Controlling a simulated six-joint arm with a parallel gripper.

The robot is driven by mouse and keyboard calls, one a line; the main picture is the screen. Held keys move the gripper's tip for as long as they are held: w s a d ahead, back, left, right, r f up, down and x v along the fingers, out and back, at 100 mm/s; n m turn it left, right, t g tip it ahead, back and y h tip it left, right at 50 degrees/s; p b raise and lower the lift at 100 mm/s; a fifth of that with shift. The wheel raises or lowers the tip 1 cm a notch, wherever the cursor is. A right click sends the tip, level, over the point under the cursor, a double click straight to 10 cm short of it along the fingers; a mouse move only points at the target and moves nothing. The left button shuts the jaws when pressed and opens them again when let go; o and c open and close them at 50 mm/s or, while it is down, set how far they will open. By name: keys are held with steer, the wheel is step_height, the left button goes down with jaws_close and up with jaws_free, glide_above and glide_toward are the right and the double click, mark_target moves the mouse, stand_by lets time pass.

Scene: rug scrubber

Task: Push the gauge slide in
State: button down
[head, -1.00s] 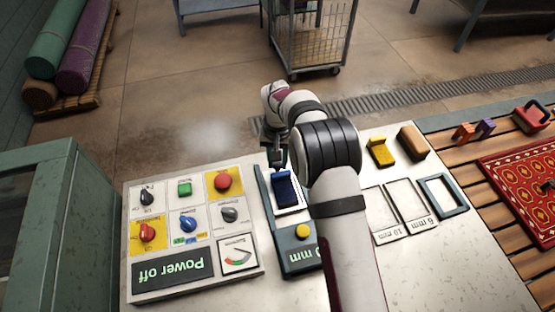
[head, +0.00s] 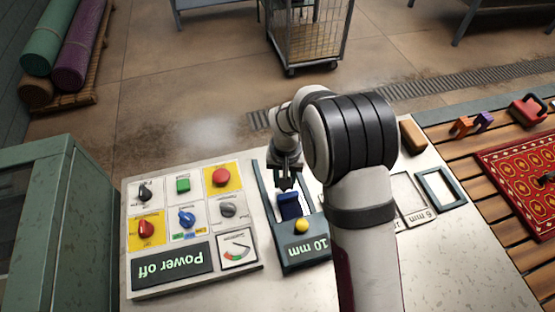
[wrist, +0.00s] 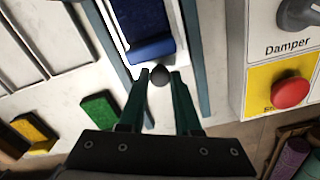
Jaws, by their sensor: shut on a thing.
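The gauge (head: 264,212) is a dark teal frame with a yellow button (head: 302,226) and a display (head: 307,248) reading "10 mm". A blue block (head: 289,206) sits in its channel, close to the yellow button; in the wrist view the block (wrist: 147,30) rests on a pale slide. A dark round knob (wrist: 158,75) stands just off the block's near end. My gripper (head: 286,185) is at the outer end of the channel. In the wrist view its fingers (wrist: 159,82) are shut on the knob. The slide is partly hidden by my gripper and the block.
A control panel (head: 158,292) with knobs, buttons and a "Power off" display lies left of the gauge. An orange-brown block (head: 413,136) and empty outlined recesses (head: 441,187) are to the right. The wrist view shows green (wrist: 101,109) and yellow (wrist: 36,131) blocks. A red rug lies farther right.

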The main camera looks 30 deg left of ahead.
mark_target(291, 208)
steer(key=s+d, duration=0.4)
steer(key=shift+s+d, duration=0.15)
steer(key=shift+d, duration=0.05)
steer(key=c, duration=0.6)
jaws_free()
step_height(291, 208, up, 16)
steer(key=shift+f, duration=0.15)
